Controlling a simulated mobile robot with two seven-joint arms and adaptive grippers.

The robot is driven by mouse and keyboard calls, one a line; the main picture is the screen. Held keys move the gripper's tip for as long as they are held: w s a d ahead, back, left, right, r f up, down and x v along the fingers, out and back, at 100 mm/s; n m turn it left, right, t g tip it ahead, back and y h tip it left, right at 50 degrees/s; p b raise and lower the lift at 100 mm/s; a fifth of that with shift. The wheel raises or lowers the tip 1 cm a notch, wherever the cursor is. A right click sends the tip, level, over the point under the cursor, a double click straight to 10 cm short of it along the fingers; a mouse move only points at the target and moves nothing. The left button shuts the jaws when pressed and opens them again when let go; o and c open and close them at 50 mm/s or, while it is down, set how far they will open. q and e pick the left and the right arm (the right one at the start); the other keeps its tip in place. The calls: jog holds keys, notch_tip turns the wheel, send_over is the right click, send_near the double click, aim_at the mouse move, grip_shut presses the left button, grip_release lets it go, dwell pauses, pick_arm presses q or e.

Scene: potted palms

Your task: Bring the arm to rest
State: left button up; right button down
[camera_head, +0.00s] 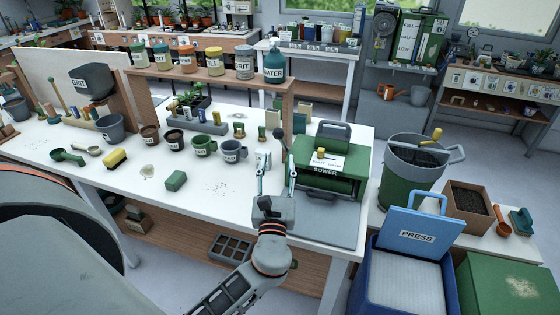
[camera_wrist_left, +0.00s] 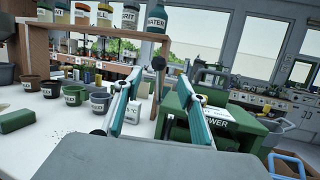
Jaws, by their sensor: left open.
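My left gripper (camera_head: 276,160) is at the front right of the white table (camera_head: 215,200), close beside the green box marked SOWER (camera_head: 328,180). In the left wrist view its two teal-faced fingers (camera_wrist_left: 158,108) stand wide apart with nothing clamped between them. A small white labelled packet (camera_wrist_left: 133,112) shows behind and between the fingers there, apart from them. The arm reaches in from the bottom of the head view, stretched out over the table's front edge. My right gripper is not in view.
Grey mug (camera_head: 232,151), green mug (camera_head: 204,146) and green block (camera_head: 175,181) are left of the gripper. A shelf (camera_head: 285,100) holding several jars stands behind. The blue PRESS box (camera_head: 415,236) and green bin (camera_head: 400,190) stand at right.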

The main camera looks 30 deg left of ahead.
pick_arm(q)
jog(key=s+a+f+n+g, duration=0.75)
jog(key=s+f+n, duration=0.35)
jog(key=n, duration=0.4)
jog(key=s+d+f+n+g+h, duration=0.2)
jog(key=s+n, duration=0.2)
jog(key=s, duration=0.2)
jog(key=s+d+f+n+g+h, duration=0.2)
jog(key=s+f+n+h, duration=0.1)
jog(key=s+n, duration=0.15)
jog(key=d+f+n+t+h, duration=0.3)
jog(key=d+f+h, duration=0.4)
jog(key=d+f, duration=0.6)
jog(key=w+d, duration=0.1)
jog(key=d, duration=0.2)
jog(key=shift+d+f+t+h, duration=0.25)
jog(key=shift+f+t+h, duration=0.05)
jog(key=shift+f+t, duration=0.1)
